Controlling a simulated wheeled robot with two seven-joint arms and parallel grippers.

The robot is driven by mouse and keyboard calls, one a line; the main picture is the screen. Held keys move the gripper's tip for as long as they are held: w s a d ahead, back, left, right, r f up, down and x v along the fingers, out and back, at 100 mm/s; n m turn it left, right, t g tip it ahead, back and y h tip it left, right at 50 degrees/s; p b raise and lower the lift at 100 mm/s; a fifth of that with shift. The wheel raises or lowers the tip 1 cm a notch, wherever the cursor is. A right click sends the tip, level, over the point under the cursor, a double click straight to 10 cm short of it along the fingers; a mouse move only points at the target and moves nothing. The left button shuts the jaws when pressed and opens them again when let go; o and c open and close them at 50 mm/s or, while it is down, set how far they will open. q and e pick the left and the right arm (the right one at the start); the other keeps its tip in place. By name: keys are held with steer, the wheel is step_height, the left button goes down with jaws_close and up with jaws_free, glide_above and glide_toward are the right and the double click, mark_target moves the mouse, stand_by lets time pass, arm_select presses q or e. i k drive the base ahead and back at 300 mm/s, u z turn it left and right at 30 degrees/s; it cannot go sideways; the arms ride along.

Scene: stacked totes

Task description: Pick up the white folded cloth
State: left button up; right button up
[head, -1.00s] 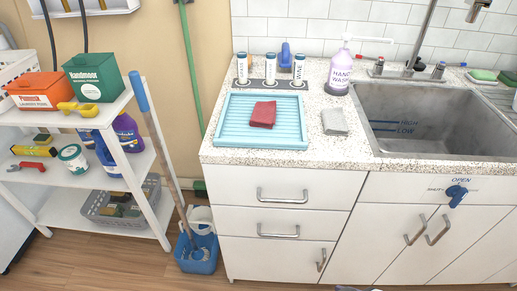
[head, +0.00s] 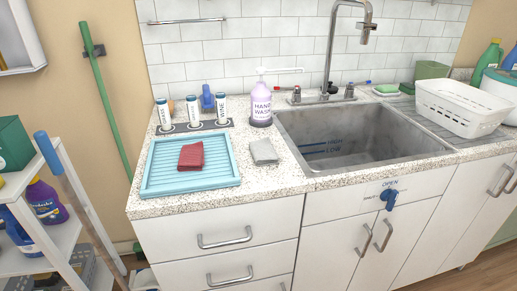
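A light grey-white folded cloth (head: 263,151) lies flat on the speckled counter (head: 270,184), between the blue tray and the sink. A red folded cloth (head: 191,156) lies on the ribbed light blue tray (head: 160,187) to its left. Neither of my grippers shows in the head view, so I cannot see their state. Nothing covers the white cloth.
The steel sink (head: 350,135) is right of the cloth, with a tall faucet (head: 330,50) behind it. A purple hand wash bottle (head: 262,105) stands behind the cloth. Labelled cylinders (head: 194,111) stand behind the tray. A white basket (head: 465,107) is at the right.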

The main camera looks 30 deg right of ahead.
mark_target(263, 151)
steer(key=z, duration=0.1)
steer(key=k, duration=0.45)
steer(key=u, duration=1.25)
steer(key=i, duration=1.05)
steer(key=z, duration=1.75)
